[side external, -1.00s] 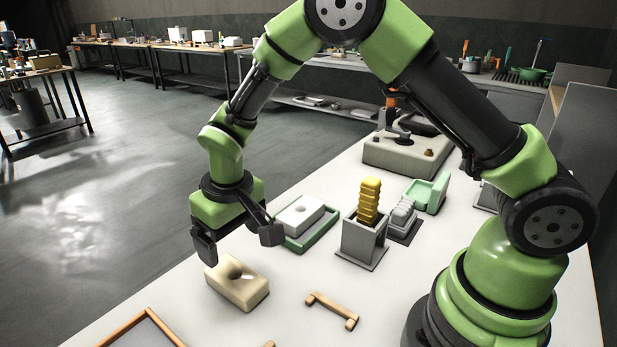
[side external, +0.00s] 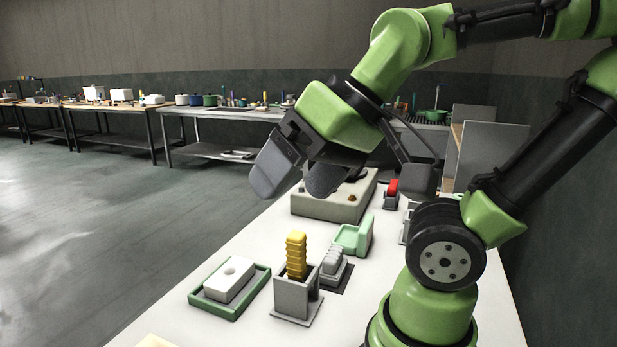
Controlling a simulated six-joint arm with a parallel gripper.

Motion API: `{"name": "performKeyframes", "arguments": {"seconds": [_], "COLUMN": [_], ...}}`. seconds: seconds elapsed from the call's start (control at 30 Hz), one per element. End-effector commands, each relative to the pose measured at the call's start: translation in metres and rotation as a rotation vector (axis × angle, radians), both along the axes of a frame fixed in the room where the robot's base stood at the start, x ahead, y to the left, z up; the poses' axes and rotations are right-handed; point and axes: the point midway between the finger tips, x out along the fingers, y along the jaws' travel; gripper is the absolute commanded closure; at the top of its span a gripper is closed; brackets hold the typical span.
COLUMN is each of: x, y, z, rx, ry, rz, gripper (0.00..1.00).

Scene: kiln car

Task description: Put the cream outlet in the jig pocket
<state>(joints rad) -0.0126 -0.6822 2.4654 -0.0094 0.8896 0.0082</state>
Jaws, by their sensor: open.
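Only a pale cream sliver (side external: 155,342) shows at the bottom edge of the view. It may be the top of the cream outlet, but most of it is cut off. A green-rimmed tray (side external: 207,307) on the white table holds a white block (side external: 230,276) with a round hole. I cannot tell whether this tray is the jig with the pocket. My gripper (side external: 355,180) is open, empty and tilted, raised high over the far part of the table. It is well apart from the sliver and the tray.
A grey holder (side external: 291,296) with a yellow ribbed stack (side external: 296,254) stands right of the tray. Behind are a grey ribbed piece (side external: 334,262), a mint-green stand (side external: 357,238), a large grey-beige box (side external: 325,206) and a red-topped item (side external: 392,188). The near-middle table is bare.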

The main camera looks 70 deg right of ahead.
Motion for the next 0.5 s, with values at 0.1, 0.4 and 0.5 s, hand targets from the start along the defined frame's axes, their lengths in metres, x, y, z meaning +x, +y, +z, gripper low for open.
{"name": "performKeyframes", "arguments": {"seconds": [0.1,0.4,0.5], "x": [-0.0092,-0.0104,-0.0103], "y": [-0.0004,-0.0004,-0.0003], "z": [-0.0008,-0.0011,-0.0009], "rx": [0.008,0.010,0.010], "ry": [-0.023,-0.025,-0.025], "rz": [-0.009,-0.009,-0.009], "gripper": [0.08,0.08,0.08]}}
